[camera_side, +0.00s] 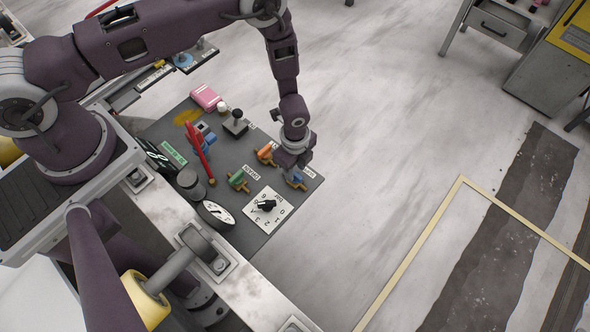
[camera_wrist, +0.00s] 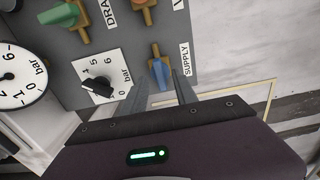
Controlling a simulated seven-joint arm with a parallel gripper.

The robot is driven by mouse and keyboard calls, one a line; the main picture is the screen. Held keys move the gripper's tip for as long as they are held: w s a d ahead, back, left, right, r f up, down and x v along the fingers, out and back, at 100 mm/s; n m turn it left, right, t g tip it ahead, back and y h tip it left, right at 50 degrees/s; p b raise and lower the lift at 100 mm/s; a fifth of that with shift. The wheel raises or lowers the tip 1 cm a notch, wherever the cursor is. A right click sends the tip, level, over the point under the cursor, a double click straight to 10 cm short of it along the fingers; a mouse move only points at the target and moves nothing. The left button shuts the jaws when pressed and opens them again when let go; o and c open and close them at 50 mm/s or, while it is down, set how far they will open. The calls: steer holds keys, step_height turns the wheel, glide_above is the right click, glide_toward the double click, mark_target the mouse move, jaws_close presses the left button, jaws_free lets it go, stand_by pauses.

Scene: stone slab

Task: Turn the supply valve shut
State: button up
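The supply valve has a blue handle (camera_wrist: 160,72) on a brass body, next to a white SUPPLY label (camera_wrist: 186,59). In the side view its blue handle (camera_side: 298,182) is at the panel's right corner, partly covered by my gripper (camera_side: 293,168). In the wrist view my gripper (camera_wrist: 160,84) is open, its two grey fingers apart on either side of the blue handle. The handle points roughly along the brass body, toward the gripper. I cannot tell whether a finger touches it.
A green valve (camera_side: 238,181) and an orange valve (camera_side: 266,153) sit close by on the dark panel (camera_side: 222,208). A numbered dial (camera_side: 266,207) and a round gauge (camera_wrist: 20,77) are beside them. A red lever (camera_side: 199,148) stands farther left. Floor right of the panel is clear.

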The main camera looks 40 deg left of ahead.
step_height(320, 180, down, 2)
steer(key=shift+c, duration=0.2)
jaws_close()
